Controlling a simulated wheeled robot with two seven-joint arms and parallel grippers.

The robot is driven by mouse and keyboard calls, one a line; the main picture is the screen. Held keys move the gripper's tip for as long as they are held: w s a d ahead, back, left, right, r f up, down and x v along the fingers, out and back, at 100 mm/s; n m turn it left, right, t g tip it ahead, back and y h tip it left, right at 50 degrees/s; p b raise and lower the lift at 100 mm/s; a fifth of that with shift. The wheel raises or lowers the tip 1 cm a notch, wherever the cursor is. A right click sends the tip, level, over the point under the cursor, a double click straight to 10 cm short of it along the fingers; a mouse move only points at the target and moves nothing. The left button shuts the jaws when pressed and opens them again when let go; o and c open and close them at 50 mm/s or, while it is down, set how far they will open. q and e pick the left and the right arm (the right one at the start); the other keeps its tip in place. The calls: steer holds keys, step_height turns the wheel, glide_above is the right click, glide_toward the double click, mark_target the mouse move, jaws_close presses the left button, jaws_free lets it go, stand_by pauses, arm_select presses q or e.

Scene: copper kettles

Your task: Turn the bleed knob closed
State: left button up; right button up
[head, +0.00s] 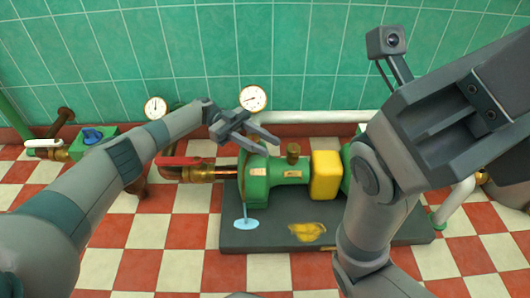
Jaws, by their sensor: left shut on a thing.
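The green pump (258,186) stands on a dark grey base plate (380,237). My left gripper (262,139) reaches in from the left, over the left end of the pump. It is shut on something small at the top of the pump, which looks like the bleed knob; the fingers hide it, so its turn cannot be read. A thin light-blue stream runs down the front of the pump into a pale blue puddle (247,224) on the plate. A brass cap (293,151) stands upright on the pump, right of the gripper. My right gripper's fingers are not visible.
A red-handled valve (180,161) sits on the copper pipe left of the pump. Two gauges (253,98) (155,108) stand behind. A yellow coupling guard (325,175) is right of the cap. A yellow cloth-like patch (307,232) lies on the plate. My right arm fills the right side.

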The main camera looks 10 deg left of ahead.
arm_select(q)
steer(key=shift+s+f+m+g+y+b, duration=0.2)
steer(key=shift+m+g+y+b, duration=0.15)
steer(key=shift+g+b, duration=0.3)
steer(key=shift+a+r+m+g+b, duration=0.1)
steer(key=shift+r+m+g+b, duration=0.05)
steer(key=shift+m+g+b, duration=0.2)
steer(key=o, duration=1)
steer(key=shift+o, duration=0.2)
steer(key=shift+r, duration=0.1)
